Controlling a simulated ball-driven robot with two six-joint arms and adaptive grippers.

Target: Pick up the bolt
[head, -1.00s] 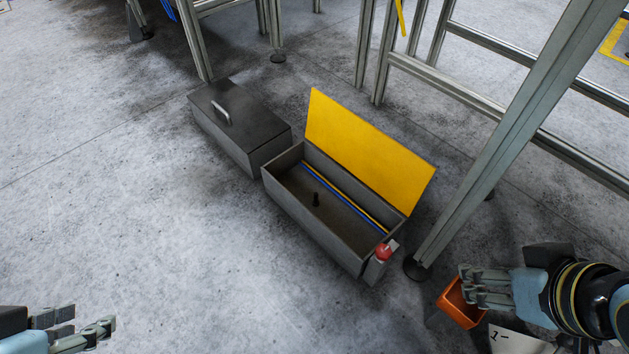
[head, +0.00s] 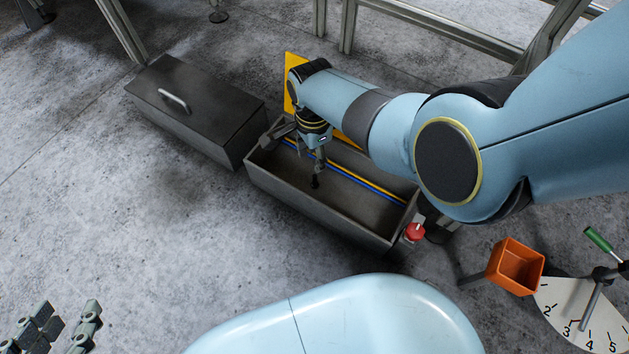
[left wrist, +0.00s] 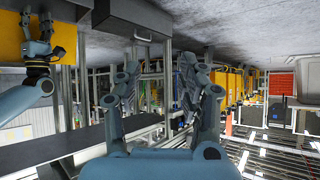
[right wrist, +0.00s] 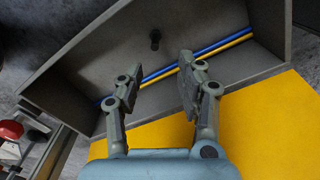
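The bolt (head: 316,182) is small and dark and stands upright on the floor of the open grey box (head: 318,217). It also shows in the right wrist view (right wrist: 155,38), beyond my fingertips and apart from them. My right gripper (head: 298,150) is over the box, its fingers spread and empty; in the right wrist view (right wrist: 160,72) there is a clear gap between the fingertips. My left gripper (head: 62,328) is open and empty at the lower left of the head view, far from the box.
Blue and yellow rods (right wrist: 200,58) lie along one side of the box. Its yellow lid (right wrist: 265,125) stands open. A closed dark box (head: 190,105) is beside it. A red button (head: 415,231), an orange bin (head: 516,266) and a numbered white dial (head: 585,315) are to the right.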

